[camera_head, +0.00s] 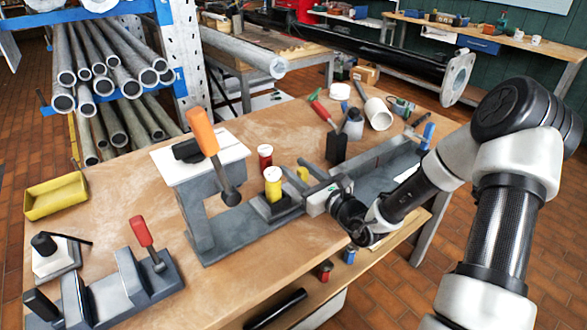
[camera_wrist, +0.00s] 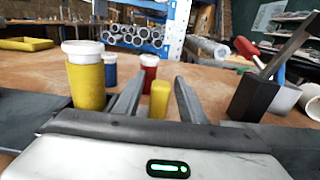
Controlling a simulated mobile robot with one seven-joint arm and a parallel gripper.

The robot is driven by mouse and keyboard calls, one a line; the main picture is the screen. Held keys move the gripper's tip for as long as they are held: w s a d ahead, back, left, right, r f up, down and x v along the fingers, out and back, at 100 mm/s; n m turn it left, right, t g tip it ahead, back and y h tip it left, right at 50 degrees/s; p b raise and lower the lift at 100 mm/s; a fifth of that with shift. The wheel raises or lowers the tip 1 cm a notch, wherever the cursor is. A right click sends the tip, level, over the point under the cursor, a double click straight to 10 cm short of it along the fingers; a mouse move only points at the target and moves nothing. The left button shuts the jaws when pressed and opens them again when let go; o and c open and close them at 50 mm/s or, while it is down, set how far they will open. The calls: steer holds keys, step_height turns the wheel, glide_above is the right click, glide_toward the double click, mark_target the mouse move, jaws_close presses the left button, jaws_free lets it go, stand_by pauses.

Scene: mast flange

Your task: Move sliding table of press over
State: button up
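The press is a grey frame (camera_head: 197,215) with an orange-handled lever (camera_head: 203,131), on a long grey rail on the workbench. The sliding table (camera_head: 280,214) is a dark block on the rail, right of the lever. A yellow can with a white lid (camera_head: 272,184) stands on it and shows at left in the wrist view (camera_wrist: 87,85). A short yellow peg (camera_head: 303,174) stands upright beside the can. My gripper (camera_wrist: 159,82) is open; the peg (camera_wrist: 159,100) appears between its fingers, with a gap on each side. Contact lower down cannot be seen.
A red can (camera_head: 265,157) stands behind the rail. A black holder (camera_head: 336,149) with a red-handled tool stands close to my gripper on the far side. A red-handled clamp (camera_head: 142,232) is at the front left. The bench front between them is clear.

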steer(key=shift+x, duration=0.85)
steer(key=shift+s, duration=0.1)
jaws_close()
